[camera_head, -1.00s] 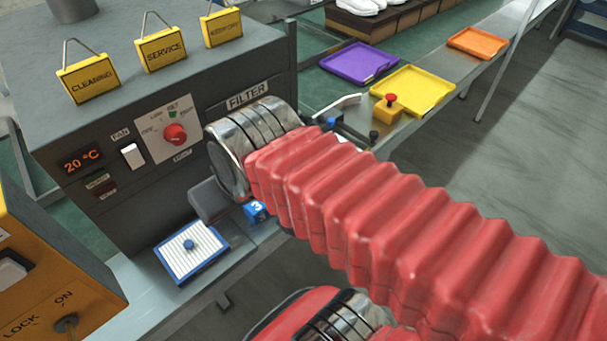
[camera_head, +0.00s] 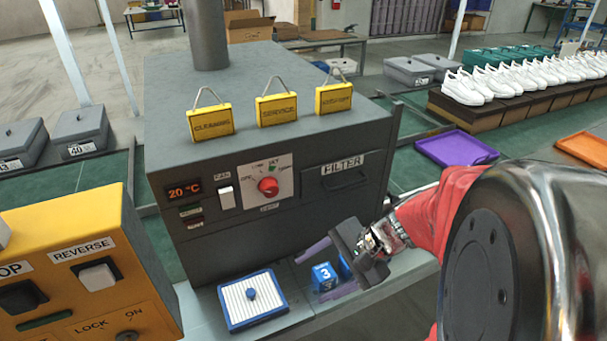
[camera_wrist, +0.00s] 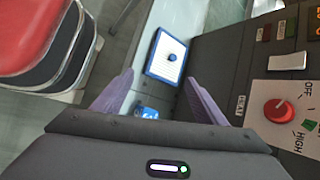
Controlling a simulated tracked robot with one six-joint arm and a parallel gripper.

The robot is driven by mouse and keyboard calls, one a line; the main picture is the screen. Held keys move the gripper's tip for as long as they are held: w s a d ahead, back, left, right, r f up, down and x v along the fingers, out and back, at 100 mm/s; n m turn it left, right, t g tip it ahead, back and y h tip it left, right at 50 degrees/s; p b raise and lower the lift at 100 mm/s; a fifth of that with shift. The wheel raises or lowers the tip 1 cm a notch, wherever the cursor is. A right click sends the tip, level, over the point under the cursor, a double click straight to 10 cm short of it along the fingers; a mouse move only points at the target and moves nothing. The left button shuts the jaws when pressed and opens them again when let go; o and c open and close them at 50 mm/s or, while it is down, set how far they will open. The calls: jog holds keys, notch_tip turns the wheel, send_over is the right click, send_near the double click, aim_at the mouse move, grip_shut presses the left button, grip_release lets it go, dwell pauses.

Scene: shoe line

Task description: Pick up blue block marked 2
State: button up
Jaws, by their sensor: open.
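A blue block marked 3 (camera_head: 325,276) stands on the grey ledge in front of the dark machine. Another blue block (camera_head: 345,267) shows partly just behind it to the right; my gripper covers much of it and I cannot read its mark. My gripper (camera_head: 321,272) is open, its purple fingers reaching left on either side of the blocks in the head view. In the wrist view one blue block (camera_wrist: 148,113) shows low between the open fingers (camera_wrist: 159,77), close to the palm. No 2 can be read in either view.
A white ribbed filter with a blue frame (camera_head: 252,300) lies left of the blocks. The dark machine (camera_head: 250,225), with a red knob (camera_head: 268,187), rises behind them. A yellow control box (camera_head: 85,270) stands at the left.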

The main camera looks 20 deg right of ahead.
jog(key=w+d+f+m+t, duration=0.2)
jog(key=d+f+m+t, duration=0.1)
jog(key=d+m, duration=0.2)
jog(key=m+t+h, duration=0.6)
jog(key=m, duration=1)
send_near(392, 259)
notch_tip(392, 259, up, 3)
jog(key=s+a, duration=0.1)
jog(key=a, duration=0.2)
jog(key=shift+d+r, duration=0.1)
jog(key=shift+r, duration=0.15)
jog(key=x, duration=0.8)
jog(key=shift+w, duration=0.25)
